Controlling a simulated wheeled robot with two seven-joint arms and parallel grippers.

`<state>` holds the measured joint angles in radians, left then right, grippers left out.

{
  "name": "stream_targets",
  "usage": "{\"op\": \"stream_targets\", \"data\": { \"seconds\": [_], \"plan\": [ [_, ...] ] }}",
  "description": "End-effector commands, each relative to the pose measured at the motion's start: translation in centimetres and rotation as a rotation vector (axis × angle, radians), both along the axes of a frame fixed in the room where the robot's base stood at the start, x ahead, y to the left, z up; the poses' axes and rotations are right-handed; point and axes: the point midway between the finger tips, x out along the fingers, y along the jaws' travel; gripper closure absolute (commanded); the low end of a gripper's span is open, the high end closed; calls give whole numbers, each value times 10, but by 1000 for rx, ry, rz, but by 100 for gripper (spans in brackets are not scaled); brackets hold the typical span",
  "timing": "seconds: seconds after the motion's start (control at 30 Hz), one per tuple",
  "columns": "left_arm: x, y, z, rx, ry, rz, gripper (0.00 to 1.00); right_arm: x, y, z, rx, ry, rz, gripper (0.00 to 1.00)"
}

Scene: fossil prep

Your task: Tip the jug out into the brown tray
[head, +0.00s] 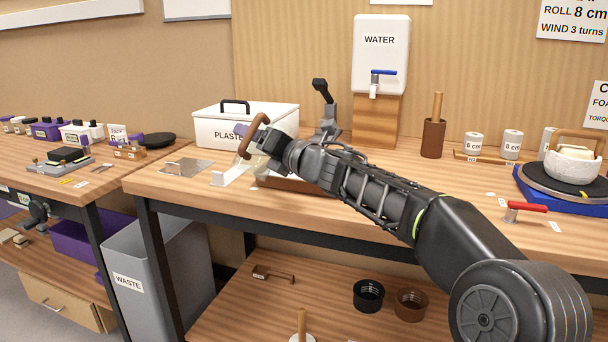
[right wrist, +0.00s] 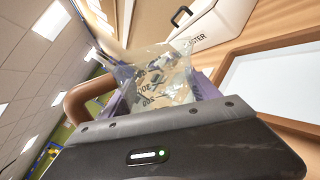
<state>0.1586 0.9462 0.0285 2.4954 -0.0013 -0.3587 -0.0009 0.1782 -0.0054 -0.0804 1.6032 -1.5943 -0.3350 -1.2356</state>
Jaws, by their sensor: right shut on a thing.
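My right gripper (head: 262,147) is shut on the jug's brown loop handle (head: 251,133), above the bench. In the right wrist view the jug (right wrist: 160,82) is clear, with dark measure marks, beyond the gripper body; its brown handle (right wrist: 85,94) shows at the left. The jug looks tilted in the head view, where its clear body is hard to make out. I cannot tell what is in it. The brown tray (head: 285,184) lies on the bench just below the gripper, mostly hidden by my right forearm. My left gripper is not in view.
A white plaster box (head: 214,133) stands behind the jug, with a black-levered device (head: 322,105) to its right. A white tray-like piece (head: 232,175) and a metal plate (head: 187,167) lie to the left.

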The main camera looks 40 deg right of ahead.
Motion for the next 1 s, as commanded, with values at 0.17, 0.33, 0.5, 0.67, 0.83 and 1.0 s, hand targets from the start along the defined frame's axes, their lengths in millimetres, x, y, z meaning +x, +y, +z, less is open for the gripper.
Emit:
{"op": "stream_targets", "data": {
  "seconds": [0.17, 0.33, 0.5, 0.67, 0.83, 1.0],
  "plan": [
    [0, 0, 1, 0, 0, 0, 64, 0, 0, 1, 2, 0, 1, 100],
    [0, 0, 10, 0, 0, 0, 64, 0, -1, 12, -22, -3, 0, 100],
    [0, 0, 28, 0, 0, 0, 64, 0, -3, 34, -92, -10, 0, 100],
    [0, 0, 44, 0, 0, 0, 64, 0, -5, 55, -166, -17, 1, 100],
    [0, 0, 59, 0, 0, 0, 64, 1, -6, 73, -239, -25, 1, 100],
    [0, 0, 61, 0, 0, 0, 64, 1, -7, 77, -269, -27, 1, 100]
  ]
}}
